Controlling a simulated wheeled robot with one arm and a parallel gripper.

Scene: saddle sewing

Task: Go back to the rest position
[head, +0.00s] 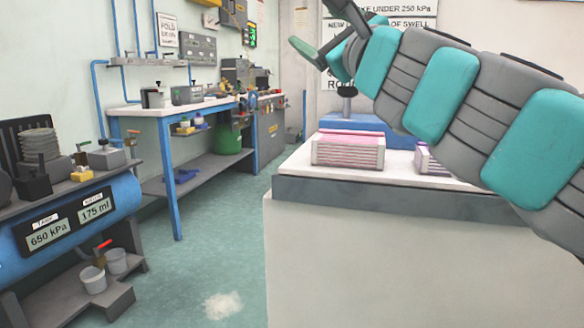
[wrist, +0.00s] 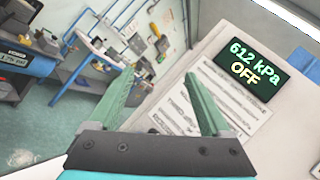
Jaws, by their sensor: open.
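My gripper (wrist: 158,78) shows in the wrist view with its two green fingers spread apart and nothing between them. In the head view my arm reaches in from the right edge, and the gripper (head: 312,46) is high up, above the white-topped counter and clear of it. Part of the gripper is hidden behind my arm there.
A bundle of pink-topped sheets (head: 348,152) lies on the counter (head: 300,172), with a second stack (head: 428,162) partly behind my arm. A blue workbench (head: 165,110) stands at the back left. A display (wrist: 252,62) reads 612 kPa OFF.

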